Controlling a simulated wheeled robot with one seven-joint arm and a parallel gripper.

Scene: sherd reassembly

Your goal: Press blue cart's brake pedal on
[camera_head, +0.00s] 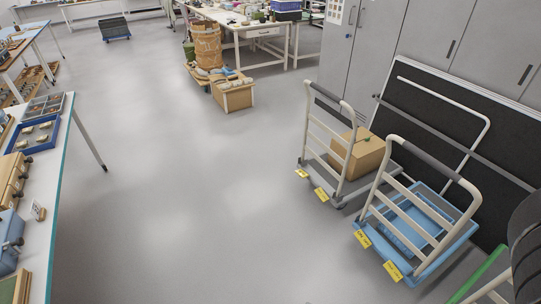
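The blue cart (460,232) stands at the lower right, with a pale tubular handle frame and a dark grip. A blue crate (407,228) sits on its deck behind the frame. Along its near-left edge are two yellow tabs: one (362,239) seems to read ON, and the other (393,271) has lettering too small to read. Whether the brake pedal is up or down cannot be told. My gripper is not in view.
A grey cart (352,188) with a cardboard box (358,153) stands close behind the blue one. Dark panels (455,125) lean behind both. A dark object (525,235) and a green edge (483,275) crowd the right corner. The floor (215,200) left of the carts is clear.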

